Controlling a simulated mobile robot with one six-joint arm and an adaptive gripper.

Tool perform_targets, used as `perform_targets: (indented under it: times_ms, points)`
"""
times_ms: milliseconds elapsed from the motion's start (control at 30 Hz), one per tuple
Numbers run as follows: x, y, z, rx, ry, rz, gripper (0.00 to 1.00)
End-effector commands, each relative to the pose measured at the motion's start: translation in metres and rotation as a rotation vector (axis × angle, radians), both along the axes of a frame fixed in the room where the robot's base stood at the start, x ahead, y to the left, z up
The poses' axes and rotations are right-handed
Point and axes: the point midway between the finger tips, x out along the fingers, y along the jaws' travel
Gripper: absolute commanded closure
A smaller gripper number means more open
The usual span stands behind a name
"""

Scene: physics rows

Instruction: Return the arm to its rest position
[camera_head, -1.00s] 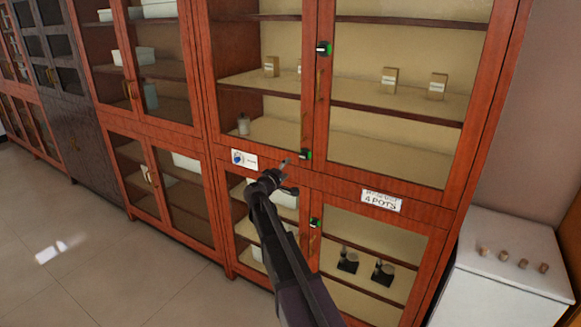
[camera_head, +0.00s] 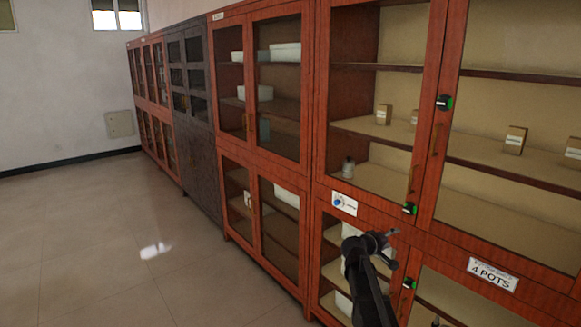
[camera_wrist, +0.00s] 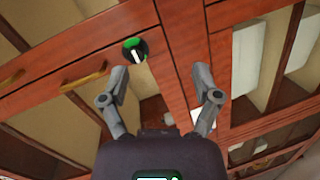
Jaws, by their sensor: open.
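My gripper (camera_head: 392,248) is at the end of my dark arm, in the lower right of the head view, in front of the red-brown glass-door cabinet (camera_head: 316,150). In the wrist view my gripper (camera_wrist: 160,90) shows two grey fingers spread wide apart with nothing between them. A green and black knob (camera_wrist: 135,51) on the cabinet frame shows beyond the left finger. I cannot tell whether any finger touches the cabinet.
A label reading "4 POTS" (camera_head: 493,274) is on the cabinet frame at right. Small boxes (camera_head: 515,139) stand on shelves behind glass. A dark cabinet (camera_head: 196,112) stands farther along the row. The tiled floor (camera_head: 90,230) at left is clear.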

Motion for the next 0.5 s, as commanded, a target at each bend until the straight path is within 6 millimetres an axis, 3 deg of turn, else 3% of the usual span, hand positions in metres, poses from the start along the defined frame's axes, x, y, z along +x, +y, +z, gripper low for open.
perform_targets:
  times_ms: [33, 267, 500]
  points:
    - [-0.017, 0.002, -0.008, 0.052, 0.009, -0.021, 0.19]
    - [-0.078, 0.019, -0.051, 0.322, 0.075, -0.118, 0.19]
    - [-0.141, 0.052, -0.092, 0.602, 0.179, -0.2, 0.19]
